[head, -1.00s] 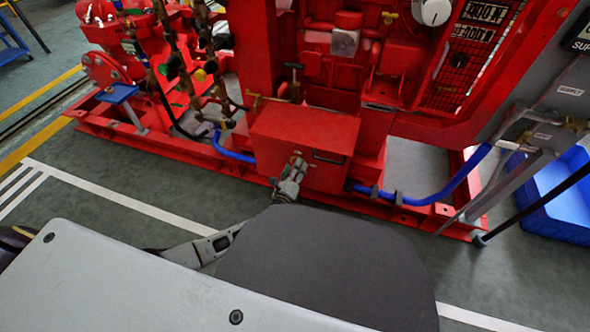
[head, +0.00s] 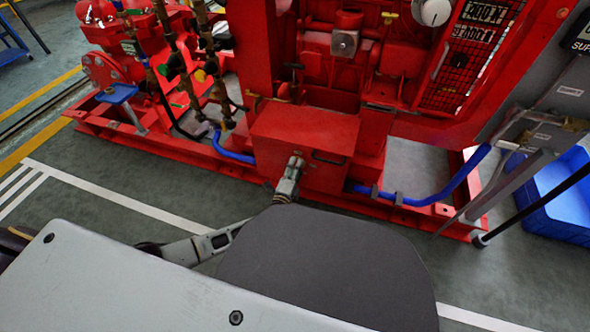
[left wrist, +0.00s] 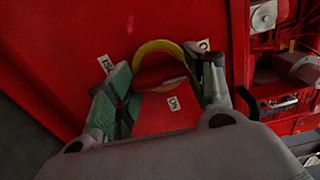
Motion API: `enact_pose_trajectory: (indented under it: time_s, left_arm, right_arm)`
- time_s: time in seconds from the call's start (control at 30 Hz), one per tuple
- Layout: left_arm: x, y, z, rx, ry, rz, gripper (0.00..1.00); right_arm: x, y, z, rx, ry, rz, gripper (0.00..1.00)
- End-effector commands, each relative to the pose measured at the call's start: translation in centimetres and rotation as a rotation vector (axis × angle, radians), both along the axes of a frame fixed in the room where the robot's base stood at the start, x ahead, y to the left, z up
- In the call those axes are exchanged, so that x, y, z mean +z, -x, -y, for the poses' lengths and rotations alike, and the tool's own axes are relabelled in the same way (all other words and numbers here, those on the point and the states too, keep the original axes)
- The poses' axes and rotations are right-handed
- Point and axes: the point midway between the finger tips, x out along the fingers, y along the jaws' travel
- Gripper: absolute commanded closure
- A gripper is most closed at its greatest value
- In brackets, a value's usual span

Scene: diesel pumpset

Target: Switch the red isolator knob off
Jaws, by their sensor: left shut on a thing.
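The red isolator knob (left wrist: 160,118) shows in the left wrist view, between the green-padded fingers of my left gripper (left wrist: 167,82). A yellow ring (left wrist: 158,47) lies behind it on a red panel. My left gripper is shut on the knob. In the head view my left gripper (head: 295,163) is at the front face of the red box (head: 318,130) low on the pumpset; it hides the knob there. My right gripper is not in view.
The red base frame (head: 400,212) carries blue hoses (head: 440,198) beside the box. Pipes and valves (head: 190,70) stand to the left. A blue bin (head: 560,200) and grey stand legs are at the right. The floor before the frame is mostly clear.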

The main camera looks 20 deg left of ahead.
Motion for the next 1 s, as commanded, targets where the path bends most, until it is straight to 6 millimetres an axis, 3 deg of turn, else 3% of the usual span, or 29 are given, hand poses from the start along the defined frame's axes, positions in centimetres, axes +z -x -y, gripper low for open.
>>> enact_pose_trajectory:
  time_s: [0.47,0.5,0.63,1.0]
  left_arm:
    - [-0.02,-0.06,-0.2,0.003,0.015,0.0,0.7]
    - [-0.02,-0.06,-0.2,0.003,0.015,0.0,0.43]
    - [-0.01,-0.05,-0.15,0.002,0.015,0.0,0.26]
    - [-0.02,0.04,-0.05,0.001,0.015,0.0,0.25]
  right_arm:
    - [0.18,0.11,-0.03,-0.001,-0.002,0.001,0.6]
    - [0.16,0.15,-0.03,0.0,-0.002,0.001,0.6]
    - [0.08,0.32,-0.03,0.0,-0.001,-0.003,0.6]
    - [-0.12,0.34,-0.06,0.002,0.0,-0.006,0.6]
